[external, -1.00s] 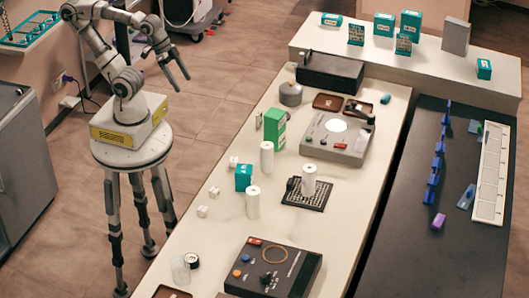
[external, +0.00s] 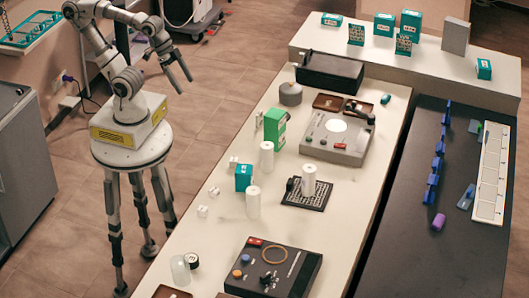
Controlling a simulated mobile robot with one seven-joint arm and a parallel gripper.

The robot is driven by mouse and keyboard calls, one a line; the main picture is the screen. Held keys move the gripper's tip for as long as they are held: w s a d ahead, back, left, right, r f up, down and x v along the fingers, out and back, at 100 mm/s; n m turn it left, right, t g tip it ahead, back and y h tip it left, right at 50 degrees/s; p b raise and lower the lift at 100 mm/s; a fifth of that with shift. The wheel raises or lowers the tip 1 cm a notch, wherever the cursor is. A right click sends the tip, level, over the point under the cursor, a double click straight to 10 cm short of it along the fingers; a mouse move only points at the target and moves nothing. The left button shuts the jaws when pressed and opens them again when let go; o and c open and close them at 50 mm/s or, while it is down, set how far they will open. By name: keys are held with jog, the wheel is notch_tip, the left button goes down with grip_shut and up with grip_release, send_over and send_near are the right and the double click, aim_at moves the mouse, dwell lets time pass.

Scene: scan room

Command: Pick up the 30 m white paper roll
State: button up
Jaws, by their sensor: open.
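Three white paper rolls stand upright on the long white table. One roll (external: 266,160) is beside the green box, one roll (external: 253,204) is nearer the front, and one roll (external: 309,180) stands on a black grid mat (external: 318,202). I cannot tell which one is the 30 m roll, as no length label is readable. My gripper (external: 181,82) is open and empty. It hangs in the air left of the table, well apart from all the rolls, with its fingers angled down.
A green box (external: 274,129) and a teal box (external: 243,178) stand close to the rolls. Small white blocks (external: 203,211) lie along the left edge. A grey device (external: 337,138) and a dark device (external: 272,270) flank the rolls.

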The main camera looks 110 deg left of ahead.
jog(key=w+d+f+n+t+p, duration=0.1)
jog(key=w+d+f, duration=0.15)
jog(key=w, duration=0.25)
jog(key=w+d+f+n+t+h+p, duration=0.1)
jog(key=w+d+f, duration=0.15)
jog(key=w, duration=0.35)
jog(key=w+d+f+n+t+p, duration=0.1)
jog(key=w+d+f, duration=0.1)
jog(key=w+f, duration=0.25)
jog(key=n+t+y+p, duration=0.2)
jog(key=t+y+p, duration=0.1)
jog(key=y, duration=0.4)
send_near(267, 157)
jog(key=s+r, duration=0.2)
jog(key=s, duration=0.3)
jog(key=b+x, duration=0.3)
jog(key=b, duration=0.1)
jog(key=b+x, duration=0.4)
jog(key=b, duration=0.1)
jog(key=b+x, duration=0.4)
jog(key=shift+w+a+r+b, duration=0.3)
jog(key=shift+b, duration=0.05)
jog(key=shift+b+x, duration=0.3)
jog(key=shift+x, duration=2.85)
jog(key=shift+d+r, duration=0.1)
jog(key=shift+c, duration=0.3)
